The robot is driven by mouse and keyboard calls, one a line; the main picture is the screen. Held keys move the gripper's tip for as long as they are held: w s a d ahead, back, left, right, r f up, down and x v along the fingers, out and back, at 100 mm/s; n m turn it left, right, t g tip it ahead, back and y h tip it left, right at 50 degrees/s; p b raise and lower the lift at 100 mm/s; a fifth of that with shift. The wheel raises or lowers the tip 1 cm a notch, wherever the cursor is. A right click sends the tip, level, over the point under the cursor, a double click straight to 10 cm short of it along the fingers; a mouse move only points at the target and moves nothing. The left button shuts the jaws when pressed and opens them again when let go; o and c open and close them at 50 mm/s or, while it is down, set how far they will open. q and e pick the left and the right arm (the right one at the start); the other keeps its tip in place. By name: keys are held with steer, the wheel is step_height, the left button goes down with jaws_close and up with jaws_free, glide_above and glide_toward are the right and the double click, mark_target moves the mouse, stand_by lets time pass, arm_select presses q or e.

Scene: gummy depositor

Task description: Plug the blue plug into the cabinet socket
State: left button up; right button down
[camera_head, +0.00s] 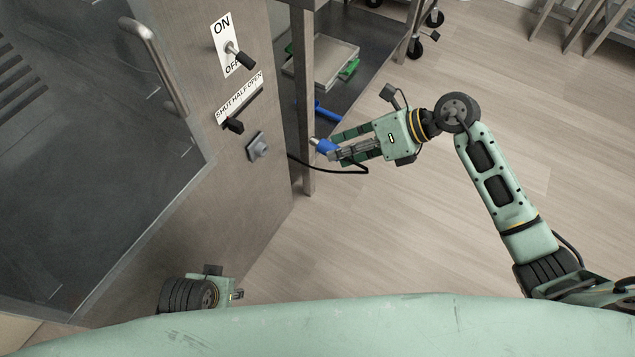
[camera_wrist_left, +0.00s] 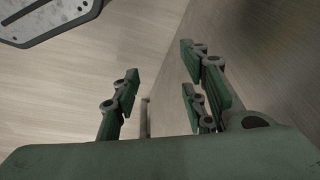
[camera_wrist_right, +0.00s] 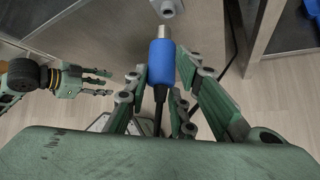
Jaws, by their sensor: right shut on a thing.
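The blue plug (camera_head: 323,145) has a silver tip and a black cable. My right gripper (camera_head: 340,147) is shut on it, and its tip points left toward the cabinet in the head view. In the right wrist view the blue plug (camera_wrist_right: 161,64) sits between the fingers, its silver tip pointing up at the socket (camera_wrist_right: 167,8), with a gap between them. The grey cabinet socket (camera_head: 258,147) is on the cabinet side panel, below the sliding lever. My left gripper (camera_wrist_left: 160,90) is open and empty, low beside the cabinet panel; its fingers are mostly hidden in the head view.
The cabinet (camera_head: 225,170) carries an ON/OFF switch (camera_head: 240,56), a half-open slider (camera_head: 234,125) and a door handle (camera_head: 155,60). A metal shelf post (camera_head: 307,110) stands just behind the plug. A shelf tray (camera_head: 325,62) is further back. Open floor lies to the right.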

arm_select(q)
steer(key=b+v, duration=0.4)
steer(key=v, duration=0.4)
steer(key=shift+w+a+r+t, duration=0.2)
steer(key=shift+w+r+t, duration=0.1)
steer(key=shift+r, duration=0.15)
arm_select(e)
steer(key=w+a+f+g+y, duration=0.1)
steer(key=a+f, duration=0.4)
steer(key=f, duration=0.4)
steer(key=shift+a+f, duration=0.15)
steer(key=shift+a, duration=0.15)
arm_select(q)
steer(key=shift+f, duration=0.1)
steer(key=shift+f+b, duration=0.7)
steer(key=shift+b, duration=0.05)
arm_select(e)
steer(key=w+a, duration=0.3)
steer(key=a, duration=0.2)
steer(key=shift+w, duration=0.35)
arm_select(q)
steer(key=shift+w, duration=0.15)
arm_select(e)
steer(key=shift+w+a, duration=0.1)
steer(key=shift+a, duration=0.05)
